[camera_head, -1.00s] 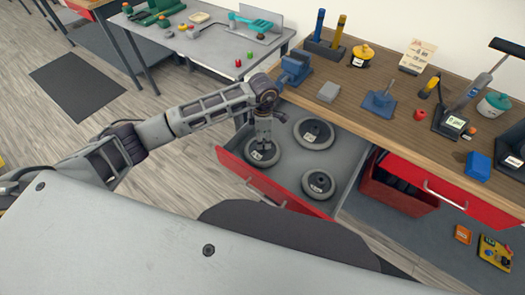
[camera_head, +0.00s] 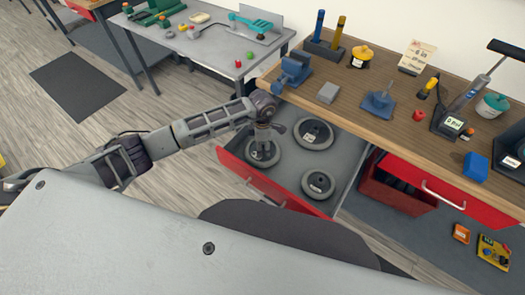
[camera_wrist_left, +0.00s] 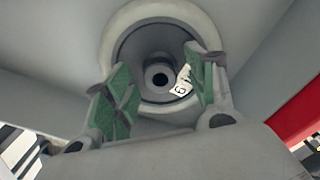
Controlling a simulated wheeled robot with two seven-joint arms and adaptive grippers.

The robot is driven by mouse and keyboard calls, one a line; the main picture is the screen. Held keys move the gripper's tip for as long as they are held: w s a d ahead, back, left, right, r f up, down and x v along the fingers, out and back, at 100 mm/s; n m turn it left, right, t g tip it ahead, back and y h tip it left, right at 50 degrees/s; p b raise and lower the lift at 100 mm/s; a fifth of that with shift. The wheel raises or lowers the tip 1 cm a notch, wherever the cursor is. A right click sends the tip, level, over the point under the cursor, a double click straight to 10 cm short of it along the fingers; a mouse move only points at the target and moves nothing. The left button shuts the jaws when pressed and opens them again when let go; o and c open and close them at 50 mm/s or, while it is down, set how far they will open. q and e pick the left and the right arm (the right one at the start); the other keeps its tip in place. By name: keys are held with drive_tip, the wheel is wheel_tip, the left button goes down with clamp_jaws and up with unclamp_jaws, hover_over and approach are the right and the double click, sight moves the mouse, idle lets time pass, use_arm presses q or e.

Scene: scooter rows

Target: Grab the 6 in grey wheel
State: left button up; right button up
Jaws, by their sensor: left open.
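The open red-fronted drawer (camera_head: 228,163) holds three grey wheels. My left gripper (camera_head: 263,147) is over the wheel nearest the drawer's left end (camera_head: 250,157) and hides part of it. In the left wrist view my left gripper (camera_wrist_left: 159,72) is open, its green-padded fingers on either side of this wheel's hub (camera_wrist_left: 157,76). The wheel (camera_wrist_left: 148,45) lies flat and carries a white label (camera_wrist_left: 182,82) with a digit that looks like a 6. Whether the pads touch the hub I cannot tell. My right gripper is not in view.
Two other wheels, one at the back (camera_head: 313,134) and one at the front right (camera_head: 318,184), lie in the drawer. The drawer walls stand close around. The wooden workbench (camera_head: 340,112) above holds tools and a handwritten card (camera_head: 416,57).

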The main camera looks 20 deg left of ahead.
use_arm(q)
drive_tip(key=shift+f, duration=0.1)
clamp_jaws()
idle(0.6)
